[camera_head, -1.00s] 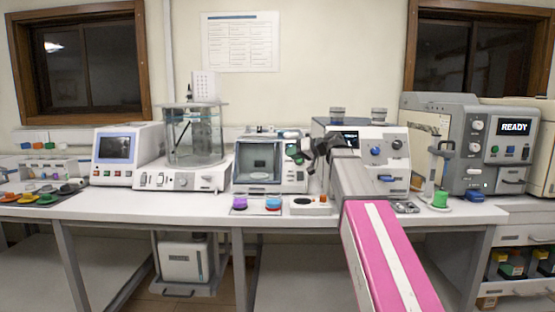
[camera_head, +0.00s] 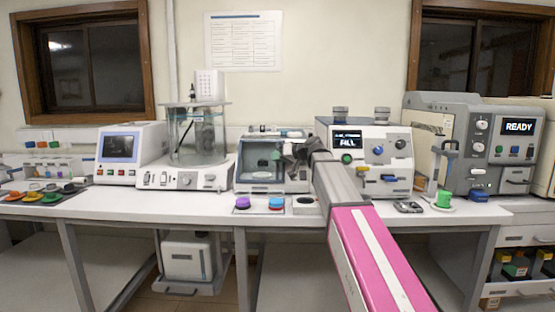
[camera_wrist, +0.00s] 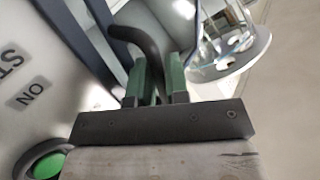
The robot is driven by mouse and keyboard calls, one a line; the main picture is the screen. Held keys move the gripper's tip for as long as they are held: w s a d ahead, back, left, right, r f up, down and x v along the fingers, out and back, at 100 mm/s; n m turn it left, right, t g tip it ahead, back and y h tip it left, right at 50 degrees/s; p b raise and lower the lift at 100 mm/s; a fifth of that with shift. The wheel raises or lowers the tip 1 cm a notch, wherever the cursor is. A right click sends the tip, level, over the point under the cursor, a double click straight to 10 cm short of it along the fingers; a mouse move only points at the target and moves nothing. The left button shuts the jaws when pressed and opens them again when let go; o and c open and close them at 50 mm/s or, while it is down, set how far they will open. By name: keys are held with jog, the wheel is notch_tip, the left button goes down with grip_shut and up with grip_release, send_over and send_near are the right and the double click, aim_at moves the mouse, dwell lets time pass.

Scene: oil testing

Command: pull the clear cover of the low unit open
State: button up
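The low unit (camera_head: 272,187) is a white box on the bench with a clear cover (camera_head: 258,153) across its dark front window. The cover looks closed, but my gripper hides its right side. My gripper (camera_head: 287,153) is at the right part of the unit's front, and its fingers are too small to read in the head view. In the wrist view, the green fingers (camera_wrist: 158,82) stand close together around a dark curved handle (camera_wrist: 146,38). They appear shut on it, with the handle's lower end between them.
A green button (camera_wrist: 48,166) lies beside my gripper in the wrist view. The unit reading FILL (camera_head: 377,143) stands close on the right. A glass bath (camera_head: 198,137) stands on the left. Purple and blue caps (camera_head: 242,203) lie in front, near the bench edge.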

grip_shut()
jog(key=shift+s, duration=0.15)
